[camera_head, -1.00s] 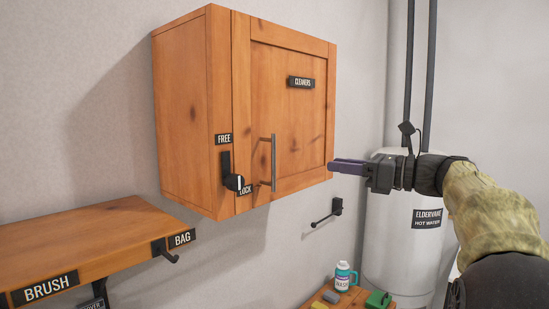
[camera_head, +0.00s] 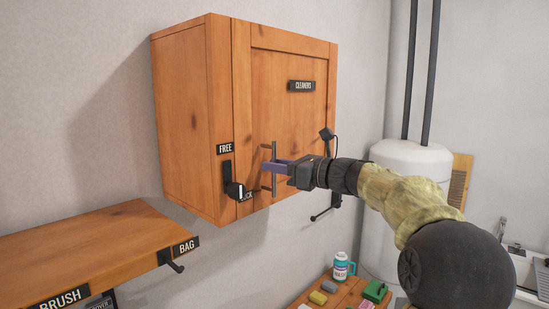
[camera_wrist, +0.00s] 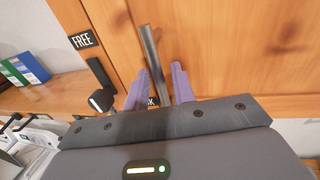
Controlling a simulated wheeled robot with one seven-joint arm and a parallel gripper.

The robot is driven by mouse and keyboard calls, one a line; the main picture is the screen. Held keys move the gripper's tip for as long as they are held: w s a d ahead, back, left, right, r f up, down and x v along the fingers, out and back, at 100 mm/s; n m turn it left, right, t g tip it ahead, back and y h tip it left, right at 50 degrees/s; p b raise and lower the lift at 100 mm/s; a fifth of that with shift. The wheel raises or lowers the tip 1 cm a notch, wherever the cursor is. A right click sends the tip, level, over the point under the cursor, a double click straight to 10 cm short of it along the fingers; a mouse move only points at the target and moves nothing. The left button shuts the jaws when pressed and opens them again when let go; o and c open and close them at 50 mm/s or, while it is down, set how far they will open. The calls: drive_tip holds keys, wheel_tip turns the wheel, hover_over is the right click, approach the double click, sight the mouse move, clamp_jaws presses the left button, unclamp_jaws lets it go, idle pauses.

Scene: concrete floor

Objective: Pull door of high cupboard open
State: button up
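The wooden high cupboard (camera_head: 188,110) hangs on the wall, and its door (camera_head: 300,125) with the CLEANERS label is shut. A vertical metal bar handle (camera_head: 275,151) is on the door's left part; it also shows in the wrist view (camera_wrist: 151,50). A black latch (camera_head: 233,188) sits left of the handle, its knob down beside the LOCK label, below the FREE label (camera_head: 223,148). My gripper (camera_head: 268,165) is at the handle's lower half. In the wrist view its purple fingers (camera_wrist: 160,85) are apart, one on each side of the bar. I cannot tell whether either touches it.
A wooden shelf (camera_head: 95,245) with a BAG hook (camera_head: 172,262) juts out at lower left. A small table (camera_head: 345,293) below holds a WASH bottle (camera_head: 342,268) and sponges. A white water heater (camera_head: 405,165) stands right of the cupboard.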

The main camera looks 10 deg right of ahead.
drive_tip(key=shift+w+a, duration=0.25)
drive_tip(key=shift+a, duration=0.1)
clamp_jaws()
drive_tip(key=shift+s+d, duration=0.1)
